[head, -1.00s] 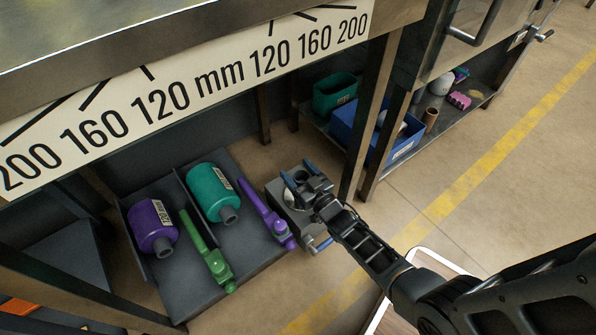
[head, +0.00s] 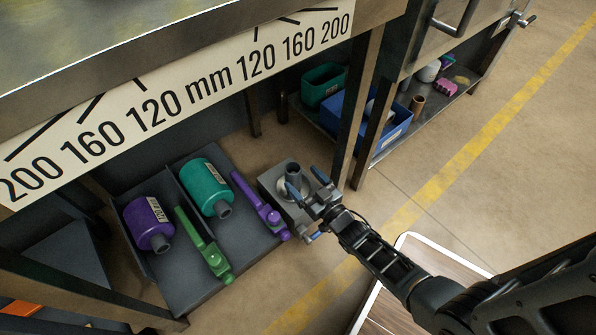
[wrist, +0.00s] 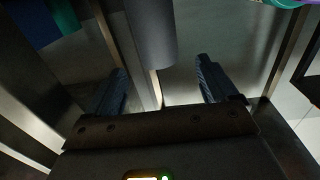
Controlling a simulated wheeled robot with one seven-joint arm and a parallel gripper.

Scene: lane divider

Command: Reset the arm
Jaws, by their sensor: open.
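My gripper (head: 306,182) is open, its two blue fingers spread apart. Nothing is seen held. I cannot tell whether a finger touches the block or post.
A dark divided tray (head: 185,290) holds a purple bottle (head: 145,222), a teal bottle (head: 204,186), a green tool (head: 205,245) and a purple tool (head: 260,206). A table leg (head: 355,110) stands behind the gripper. A blue bin (head: 350,125) is on a low shelf. Open floor lies right.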

